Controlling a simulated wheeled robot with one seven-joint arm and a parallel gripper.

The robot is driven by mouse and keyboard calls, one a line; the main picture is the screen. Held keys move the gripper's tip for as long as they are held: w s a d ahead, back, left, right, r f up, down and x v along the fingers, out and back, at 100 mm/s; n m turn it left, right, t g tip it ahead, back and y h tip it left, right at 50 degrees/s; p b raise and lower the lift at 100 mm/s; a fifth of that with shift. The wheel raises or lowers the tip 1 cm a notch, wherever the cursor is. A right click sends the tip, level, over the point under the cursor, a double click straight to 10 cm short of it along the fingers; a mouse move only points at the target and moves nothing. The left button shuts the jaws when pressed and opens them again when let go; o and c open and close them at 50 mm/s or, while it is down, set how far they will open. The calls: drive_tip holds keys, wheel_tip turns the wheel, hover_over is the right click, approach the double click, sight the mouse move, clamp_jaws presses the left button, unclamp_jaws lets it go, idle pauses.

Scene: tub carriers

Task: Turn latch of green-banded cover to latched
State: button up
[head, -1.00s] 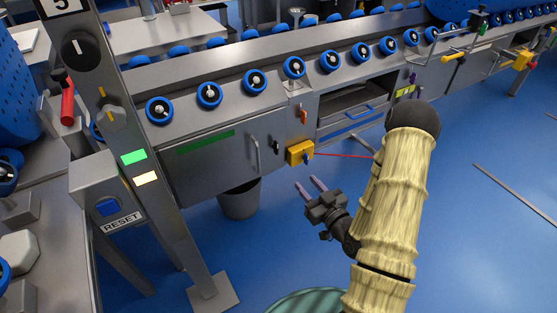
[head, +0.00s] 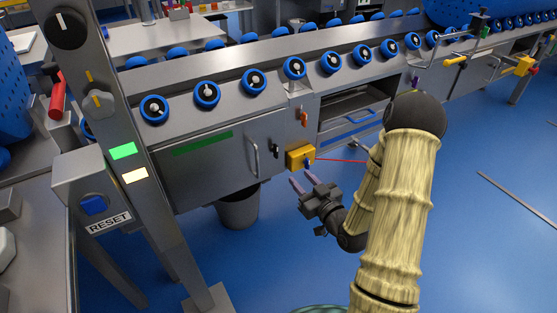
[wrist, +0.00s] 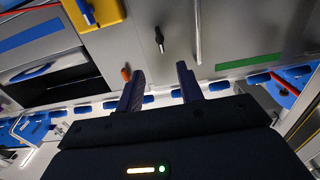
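The green-banded cover (head: 220,160) is a grey metal panel on the front of the machine. It carries a green strip (head: 203,142) near its top left and a bar handle (head: 252,157) near its right side. A small black latch (head: 276,150) sits just right of the handle. In the wrist view the latch (wrist: 159,40) shows beyond the fingertips, with the handle (wrist: 198,30) and green strip (wrist: 250,61) to its right. My gripper (head: 301,181) is open and empty, in front of and below the latch, apart from it.
A yellow box (head: 299,158) with a blue knob and a red line leading right sits right of the latch. An orange lever (head: 304,118) is above it. A grey bin (head: 238,208) stands under the cover. A post with a RESET box (head: 95,205) stands at left.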

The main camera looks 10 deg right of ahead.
sight(277, 152)
drive_tip(key=b+x, duration=0.8)
drive_tip(key=x, duration=0.5)
drive_tip(key=shift+w+a, duration=0.15)
drive_tip(key=shift+w, duration=0.15)
clamp_jaws()
